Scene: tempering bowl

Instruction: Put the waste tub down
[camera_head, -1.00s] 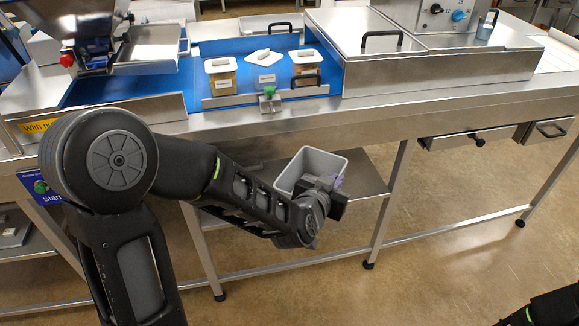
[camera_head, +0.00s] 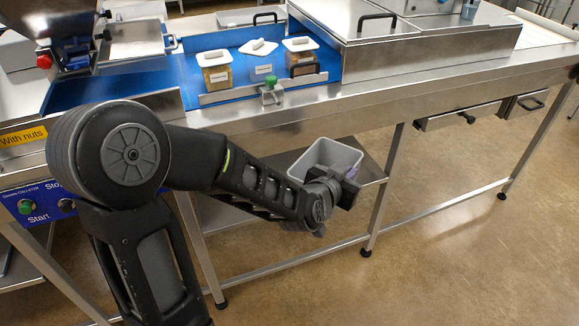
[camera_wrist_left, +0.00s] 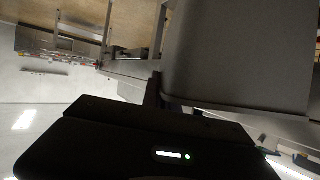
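The waste tub (camera_head: 326,154) is a grey open-topped bin in the middle of the head view, in front of the bench and over the lower shelf in the picture. My left gripper (camera_head: 346,188) is at its near side and appears shut on its wall; the fingertips are mostly hidden. In the left wrist view the tub's grey side (camera_wrist_left: 240,55) fills the upper right, close against my dark gripper (camera_wrist_left: 155,92). A small purple patch shows at the tub's right side. I cannot tell whether the tub's base touches anything. My right gripper is out of view.
The lower shelf (camera_head: 372,172) is under the steel bench (camera_head: 400,95), with bench legs on either side. Several lidded containers (camera_head: 215,75) stand on the blue surface above. The floor (camera_head: 450,240) at the right is clear.

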